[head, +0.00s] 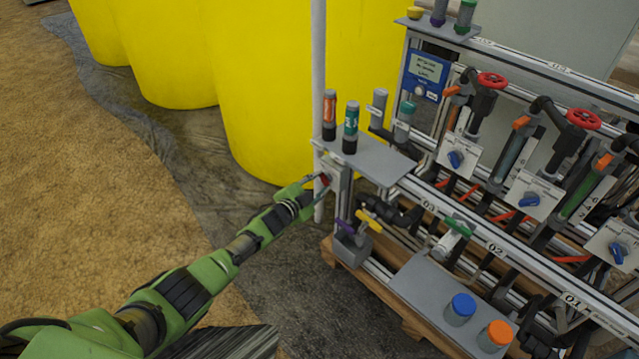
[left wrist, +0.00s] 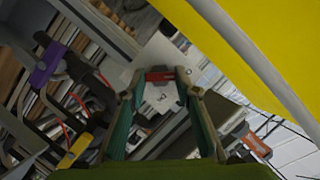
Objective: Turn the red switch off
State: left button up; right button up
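The red switch (head: 325,180) sits on a pale plate at the left end of the skid frame, below a grey shelf. In the left wrist view the red switch (left wrist: 160,76) shows as a short bar lying across the picture on the plate (left wrist: 160,97). My left gripper (head: 316,181) reaches it from the left. In the left wrist view my left gripper (left wrist: 160,73) is open, with one finger on each side of the switch and small gaps seemingly left. Whether a fingertip touches it is unclear. My right gripper is out of view.
A white upright pipe (head: 318,90) and yellow tanks (head: 260,90) stand close behind the gripper. The grey shelf (head: 372,158) with bottles is just above. A purple-handled valve (head: 345,227) and a yellow-handled valve (head: 369,219) are below right. Floor at left is clear.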

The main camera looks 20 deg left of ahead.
pick_arm(q)
jog(key=o, duration=0.4)
jog(key=shift+s, duration=0.1)
jog(key=v, duration=1.2)
jog(key=shift+f, duration=0.1)
